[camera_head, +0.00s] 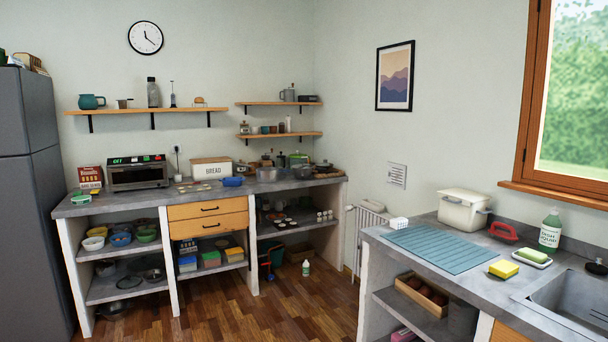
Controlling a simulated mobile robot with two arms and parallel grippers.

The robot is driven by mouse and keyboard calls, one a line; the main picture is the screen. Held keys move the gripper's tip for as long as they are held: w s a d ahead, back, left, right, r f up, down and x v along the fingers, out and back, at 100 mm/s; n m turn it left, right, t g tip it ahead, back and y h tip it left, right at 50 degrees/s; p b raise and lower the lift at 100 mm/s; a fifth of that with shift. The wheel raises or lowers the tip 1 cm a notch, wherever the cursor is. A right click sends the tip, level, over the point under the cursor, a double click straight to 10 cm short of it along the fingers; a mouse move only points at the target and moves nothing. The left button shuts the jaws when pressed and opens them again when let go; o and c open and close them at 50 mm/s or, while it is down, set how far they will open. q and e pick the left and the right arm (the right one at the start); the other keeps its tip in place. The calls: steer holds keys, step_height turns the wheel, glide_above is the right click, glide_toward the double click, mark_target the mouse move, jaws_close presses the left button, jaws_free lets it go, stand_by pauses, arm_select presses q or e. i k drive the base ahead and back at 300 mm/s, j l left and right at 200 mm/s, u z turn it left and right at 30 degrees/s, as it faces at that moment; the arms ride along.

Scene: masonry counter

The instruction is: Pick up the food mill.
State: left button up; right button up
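I cannot pick out the food mill for certain at this distance. Several small metal kitchen items could be it. A small metal pan-like item with a handle (124,103) sits on the long wall shelf, right of a teal pot (91,101). A cluster of pots and metal ware (267,174) stands at the right end of the back counter (150,196), partly overlapping. More metal ware (153,274) lies on the low shelf under that counter, too small to tell apart. Neither of my grippers shows in the head view.
A counter with a sink (575,300) stands at the right front, holding a blue drying mat (440,248), a white bin (463,207) and a yellow sponge (503,269). A grey fridge (28,200) stands at the left.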

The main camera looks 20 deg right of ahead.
mark_target(299, 172)
steer(key=i+l, duration=0.6)
steer(key=i, duration=0.25)
steer(key=i+l, duration=0.15)
steer(key=i, duration=0.35)
steer(key=i+l, duration=0.2)
steer(key=i, duration=0.25)
steer(key=i+l, duration=0.2)
steer(key=i, duration=0.3)
steer(key=i+l, duration=0.2)
steer(key=i, duration=0.25)
steer(key=i+l, duration=0.1)
steer(key=i, duration=0.85)
steer(key=i+l, duration=0.1)
steer(key=i, duration=0.85)
steer(key=i+l, duration=0.5)
steer(key=l, duration=0.2)
steer(key=i+l, duration=0.25)
steer(key=l+u, duration=0.05)
steer(key=l, duration=0.05)
